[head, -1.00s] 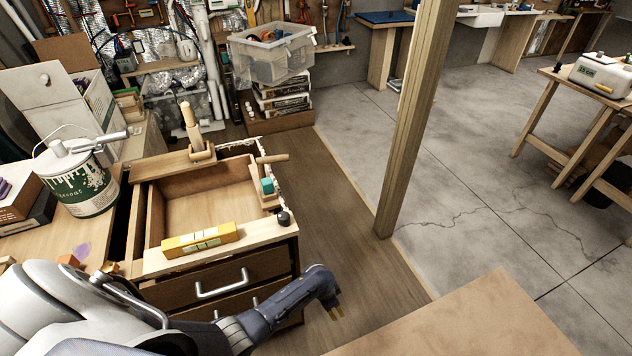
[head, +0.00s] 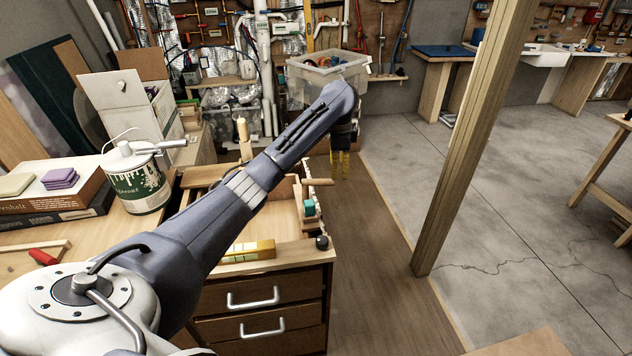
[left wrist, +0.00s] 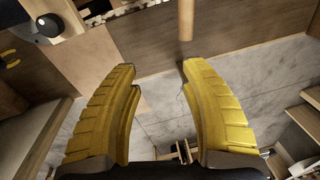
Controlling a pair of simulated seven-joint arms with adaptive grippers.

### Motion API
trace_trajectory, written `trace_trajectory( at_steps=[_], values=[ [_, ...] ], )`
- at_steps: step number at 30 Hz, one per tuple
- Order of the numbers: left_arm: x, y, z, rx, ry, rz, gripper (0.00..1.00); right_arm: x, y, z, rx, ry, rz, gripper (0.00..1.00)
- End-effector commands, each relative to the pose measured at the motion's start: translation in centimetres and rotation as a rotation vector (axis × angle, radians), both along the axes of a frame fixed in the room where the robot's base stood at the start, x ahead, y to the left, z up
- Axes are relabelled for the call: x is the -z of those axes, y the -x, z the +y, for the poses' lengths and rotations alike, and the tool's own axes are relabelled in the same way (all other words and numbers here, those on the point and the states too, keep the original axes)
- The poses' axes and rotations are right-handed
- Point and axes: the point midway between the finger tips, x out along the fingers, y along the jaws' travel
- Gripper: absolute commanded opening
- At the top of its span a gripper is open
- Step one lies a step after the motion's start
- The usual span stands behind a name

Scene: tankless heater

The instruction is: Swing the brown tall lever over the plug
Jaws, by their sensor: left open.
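An upright brown wooden lever (head: 243,138) stands at the drawer cabinet's back edge, its lower part hidden behind my arm. A shorter wooden handle (head: 318,181) sticks out sideways from the cabinet's right edge; a wooden rod (left wrist: 186,20) shows at the top of the left wrist view. A teal block (head: 309,207) and a black knob (head: 321,242) sit along that edge. I cannot tell which part is the plug. My left gripper (head: 341,177) points down just right of the sideways handle. Its yellow fingers (left wrist: 158,72) are open and empty.
A paint can (head: 138,185) stands on the bench at left. A wooden post (head: 470,140) rises to the right. A clear bin (head: 328,72) is behind.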

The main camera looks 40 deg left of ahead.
Motion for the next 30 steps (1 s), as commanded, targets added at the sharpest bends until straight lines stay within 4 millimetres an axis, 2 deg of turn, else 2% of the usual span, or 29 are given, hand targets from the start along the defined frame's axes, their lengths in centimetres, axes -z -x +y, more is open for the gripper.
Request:
trace_trajectory(
  at_steps=[1,3,6,10,17,30],
  values=[
    [-2.1,-0.2,1.1,0.005,-0.022,-0.015,0.44,0.0,0.1,-0.1,0.0,0.001,0.002,0.44],
    [-4.1,-0.2,2.2,0.011,-0.045,-0.028,0.44,0.0,0.2,-0.2,-0.001,0.002,0.003,0.44],
    [-5.9,-0.2,3.2,0.018,-0.067,-0.041,0.44,0.0,0.3,-0.3,-0.001,0.003,0.004,0.44],
    [-6.6,-0.2,3.7,0.021,-0.078,-0.048,0.44,0.0,0.3,-0.3,-0.001,0.003,0.004,0.44],
    [-4.9,-0.6,3.7,0.023,-0.076,-0.048,0.44,0.0,0.4,-0.3,-0.001,0.003,0.004,0.44],
    [0.2,-1.2,4.4,0.018,-0.076,-0.042,0.44,0.0,0.4,0.1,0.001,0.0,0.005,0.44]
  ],
)
